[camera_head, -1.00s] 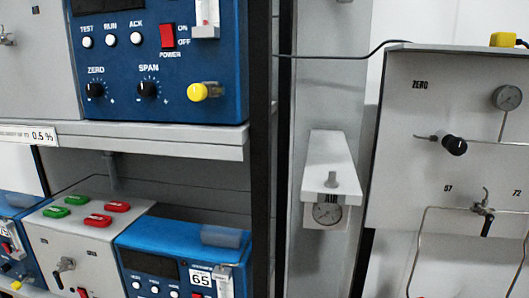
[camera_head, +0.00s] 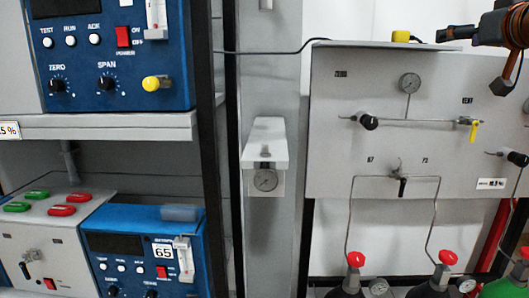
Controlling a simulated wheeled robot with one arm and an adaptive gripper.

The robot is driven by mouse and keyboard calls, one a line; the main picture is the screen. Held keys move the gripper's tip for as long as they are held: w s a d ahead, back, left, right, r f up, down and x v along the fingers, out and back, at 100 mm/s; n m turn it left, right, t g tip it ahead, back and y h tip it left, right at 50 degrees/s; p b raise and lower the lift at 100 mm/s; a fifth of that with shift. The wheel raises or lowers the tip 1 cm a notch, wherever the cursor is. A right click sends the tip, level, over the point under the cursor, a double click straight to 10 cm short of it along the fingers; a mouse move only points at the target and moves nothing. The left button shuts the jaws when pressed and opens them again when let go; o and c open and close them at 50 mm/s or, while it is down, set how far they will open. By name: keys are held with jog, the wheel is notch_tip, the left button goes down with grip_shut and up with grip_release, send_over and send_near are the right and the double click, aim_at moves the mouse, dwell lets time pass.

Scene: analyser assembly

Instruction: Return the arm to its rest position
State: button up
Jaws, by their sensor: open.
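My gripper (camera_head: 462,36), dark with orange parts, shows at the top right edge of the head view. It points left in front of the top of the grey gas panel (camera_head: 330,110). It is open, and I see nothing held in it. The rest of my arm runs out of the picture on the right, so its full pose is hidden.
The gas panel carries a gauge (camera_head: 410,83), black knobs and a yellow-handled valve (camera_head: 474,129). Below are cylinders with red valve knobs (camera_head: 356,259). At left, a shelf (camera_head: 110,126) holds a blue analyser (camera_head: 120,60); another blue unit (camera_head: 140,220) stands below.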

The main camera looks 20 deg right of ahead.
jog(key=w+a+f+n+g+y, duration=0.1)
jog(key=w+a+f+g+y, duration=0.15)
jog(key=a+f, duration=0.4)
jog(key=w+a+f+n+g+y, duration=0.1)
jog(key=w+a+f+y, duration=0.1)
jog(key=w+a+f, duration=0.4)
jog(key=s+a+f+n+g+y, duration=0.1)
jog(key=s+a+f+g+y, duration=0.2)
jog(key=a+f, duration=1.1)
jog(key=s+a+f+g+h, duration=0.1)
jog(key=s+a+f+g, duration=0.35)
jog(key=s+f, duration=0.5)
jog(key=s+a+f+g+h, duration=0.1)
jog(key=s+a+f+g, duration=0.5)
jog(key=f, duration=0.6)
jog(key=s+d+f+g+h, duration=0.1)
jog(key=s+f, duration=0.6)
jog(key=s, duration=0.5)
jog(key=shift+s+d, duration=0.15)
